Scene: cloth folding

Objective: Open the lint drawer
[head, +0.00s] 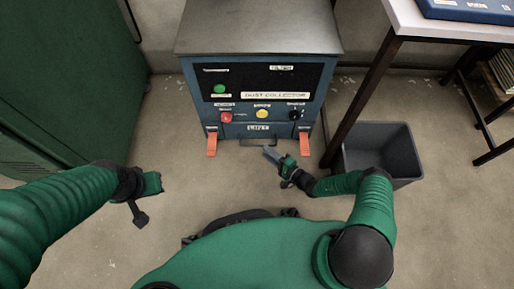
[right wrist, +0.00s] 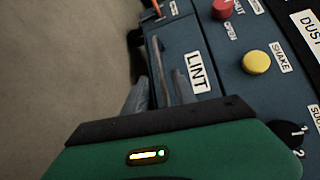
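The lint drawer (head: 258,128) is the low front panel of the blue dust collector; its LINT label (right wrist: 198,72) shows in the right wrist view. Its grey bar handle (right wrist: 160,68) stands out from the panel. My right gripper (head: 268,152) is just in front of the drawer. In the right wrist view its two fingers (right wrist: 160,92) are apart, with the handle between them in the picture; contact cannot be told. An orange latch (head: 212,144) is at the drawer's left and another (head: 304,144) at its right. My left gripper (head: 146,203) is off to the left, away from the cabinet.
Above the drawer are a red button (head: 226,117), a yellow button (head: 262,114), a black knob (head: 294,115) and a green button (head: 219,89). A grey bin (head: 378,150) and a table leg (head: 352,105) stand at right. A green cabinet (head: 70,80) is at left. Floor between is clear.

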